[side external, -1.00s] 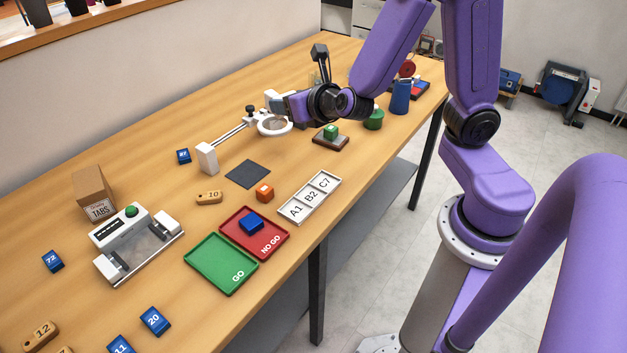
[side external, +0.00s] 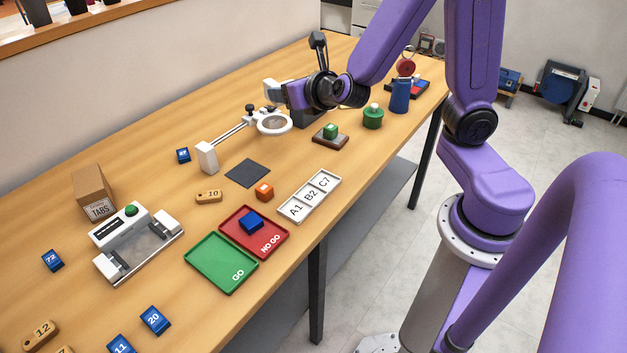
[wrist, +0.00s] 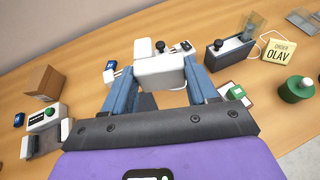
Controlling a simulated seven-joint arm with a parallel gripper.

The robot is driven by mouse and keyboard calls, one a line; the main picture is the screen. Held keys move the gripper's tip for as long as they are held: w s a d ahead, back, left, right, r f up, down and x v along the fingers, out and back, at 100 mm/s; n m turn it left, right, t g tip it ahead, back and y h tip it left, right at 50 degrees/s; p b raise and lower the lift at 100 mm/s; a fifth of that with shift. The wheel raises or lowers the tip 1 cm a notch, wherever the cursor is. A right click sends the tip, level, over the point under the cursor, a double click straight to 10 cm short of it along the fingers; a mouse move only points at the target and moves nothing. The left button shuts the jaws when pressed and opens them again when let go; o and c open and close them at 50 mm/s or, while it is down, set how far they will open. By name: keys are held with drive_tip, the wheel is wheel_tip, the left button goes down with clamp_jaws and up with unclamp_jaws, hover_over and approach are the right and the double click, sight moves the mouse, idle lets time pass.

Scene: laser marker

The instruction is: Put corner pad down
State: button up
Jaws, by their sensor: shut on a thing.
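My gripper (wrist: 160,88) has its two blue fingers closed on the sides of a white, blocky piece (wrist: 160,72), which I take to be the corner pad. A smaller white part of it sticks up at its upper left. In the side external view this white piece (side external: 271,89) shows at the end of my gripper, above the table behind the magnifier's ring. The far sides of the piece are hidden, and I cannot tell the gap beneath it.
A green cube (side external: 330,131) on a brown stand and a green pot (side external: 373,118) are nearby. A dark mat (side external: 248,173) lies bare. An "OLAV" sign (wrist: 280,52) stands at the right.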

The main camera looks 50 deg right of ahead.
idle(0.4)
drive_tip(key=w+a+f+m+h, duration=0.1)
drive_tip(key=a+f, duration=0.2)
drive_tip(key=a, duration=0.4)
drive_tip(key=a+f, duration=0.4)
drive_tip(key=a, duration=0.3)
drive_tip(key=w+a+f, duration=0.1)
drive_tip(key=w+f, duration=0.2)
drive_tip(key=w, duration=0.1)
drive_tip(key=w+a+f, duration=0.1)
drive_tip(key=w+f, duration=0.2)
drive_tip(key=w, duration=0.1)
drive_tip(key=w+a+f, duration=0.1)
drive_tip(key=w+f, duration=0.2)
drive_tip(key=w, duration=0.1)
drive_tip(key=shift+w+a, duration=0.4)
drive_tip(key=shift+w+f, duration=0.15)
drive_tip(key=shift+f, duration=0.05)
drive_tip(key=shift+w+a+f, duration=0.1)
drive_tip(key=shift+w+f, duration=0.05)
drive_tip(key=shift+f, duration=1.5)
drive_tip(key=shift+f, duration=0.1)
